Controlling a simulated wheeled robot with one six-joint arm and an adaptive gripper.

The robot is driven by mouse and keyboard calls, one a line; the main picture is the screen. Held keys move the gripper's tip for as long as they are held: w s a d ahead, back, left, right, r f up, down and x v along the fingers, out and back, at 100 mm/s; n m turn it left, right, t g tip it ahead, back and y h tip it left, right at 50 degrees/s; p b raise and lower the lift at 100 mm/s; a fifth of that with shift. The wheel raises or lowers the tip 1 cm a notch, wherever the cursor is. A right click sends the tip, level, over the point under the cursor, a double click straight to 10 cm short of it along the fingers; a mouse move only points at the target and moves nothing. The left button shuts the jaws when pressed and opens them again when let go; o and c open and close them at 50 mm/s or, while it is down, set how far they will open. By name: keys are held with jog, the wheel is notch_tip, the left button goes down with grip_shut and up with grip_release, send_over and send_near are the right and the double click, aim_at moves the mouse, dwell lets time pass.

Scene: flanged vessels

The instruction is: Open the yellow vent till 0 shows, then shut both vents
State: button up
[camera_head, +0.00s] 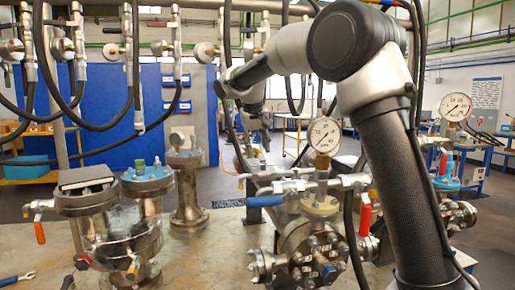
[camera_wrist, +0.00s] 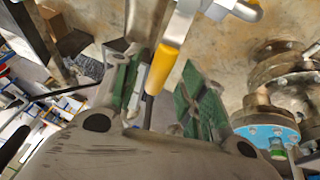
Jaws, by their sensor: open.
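A yellow handle (camera_wrist: 163,68) on a grey metal lever lies between the green-padded fingers of my gripper (camera_wrist: 162,75) in the wrist view. The fingers are open, with a gap visible on each side of the handle. In the head view my gripper (camera_head: 256,140) hangs behind the middle vessel (camera_head: 313,240), mostly hidden by pipework. I cannot make out the yellow handle there. A round white gauge (camera_head: 323,135) stands on this vessel; its needle is visible but the reading is too small to be sure of. The vessel carries a blue handle (camera_head: 265,201) and a red handle (camera_head: 365,220); which is a vent, I cannot tell.
Flanged vessels (camera_head: 130,240) fill the left of the bench (camera_head: 215,260). Hoses (camera_head: 137,80) hang at upper left. A blue-topped flange (camera_wrist: 268,132) sits right of my gripper. A wrench (camera_head: 17,279) lies at front left.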

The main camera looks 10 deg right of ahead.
jog(key=shift+w+d+f, duration=0.1)
jog(key=shift+w+f, duration=0.05)
jog(key=shift+f, duration=0.2)
grip_shut()
